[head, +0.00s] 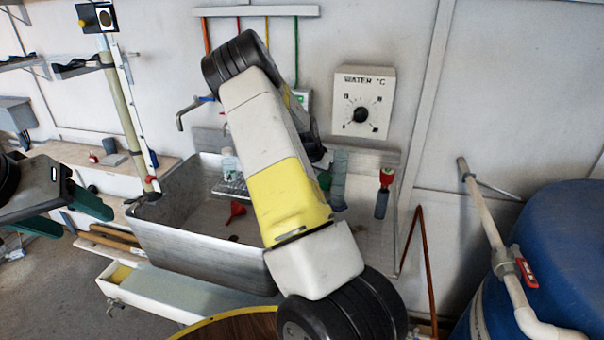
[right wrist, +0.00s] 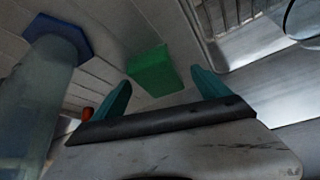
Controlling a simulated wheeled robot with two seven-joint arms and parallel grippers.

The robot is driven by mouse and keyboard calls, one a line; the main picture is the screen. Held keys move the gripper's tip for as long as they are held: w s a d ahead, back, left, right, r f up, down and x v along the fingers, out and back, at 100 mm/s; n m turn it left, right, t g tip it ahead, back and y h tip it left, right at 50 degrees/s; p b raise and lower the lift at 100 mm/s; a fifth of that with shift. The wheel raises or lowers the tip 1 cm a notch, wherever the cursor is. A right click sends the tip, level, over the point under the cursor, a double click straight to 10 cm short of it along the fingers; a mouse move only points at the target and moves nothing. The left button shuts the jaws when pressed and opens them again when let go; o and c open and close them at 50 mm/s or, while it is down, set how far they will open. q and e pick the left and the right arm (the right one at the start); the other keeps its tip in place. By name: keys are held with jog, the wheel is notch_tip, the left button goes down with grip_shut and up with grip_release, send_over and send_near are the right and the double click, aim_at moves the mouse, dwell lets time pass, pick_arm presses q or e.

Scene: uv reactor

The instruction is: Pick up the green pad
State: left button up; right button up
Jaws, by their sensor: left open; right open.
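The green pad (right wrist: 153,70) is a small green block lying on a grey ribbed surface in the right wrist view. My right gripper (right wrist: 163,88) is open, with its two teal fingers apart. The pad shows between and beyond the fingertips, and I see no contact. In the head view my right arm crosses the middle and mostly hides the right gripper. A small green patch beside the arm there is too unclear to name. My left gripper (head: 84,220) is open and empty at the left edge, away from the pad.
A clear cylinder with a blue hexagonal base (right wrist: 58,38) is close to the left of the right gripper. The steel sink (head: 195,245) holds a red funnel (head: 235,212). A red-topped bottle (head: 383,193) stands right of the arm. A blue drum (head: 545,255) fills the right side.

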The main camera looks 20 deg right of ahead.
aim_at(324, 178)
jog(key=c, duration=1.5)
jog(key=shift+r, duration=0.15)
jog(key=shift+r, duration=0.2)
notch_tip(324, 178, up, 3)
jog(key=shift+r, duration=0.1)
jog(key=s+a, duration=0.2)
jog(key=a, duration=0.3)
jog(key=s+a, duration=0.3)
jog(key=a, duration=0.2)
jog(key=s+a, duration=0.3)
jog(key=a, duration=0.3)
jog(key=shift+s+f, duration=0.15)
jog(key=shift+f, duration=0.05)
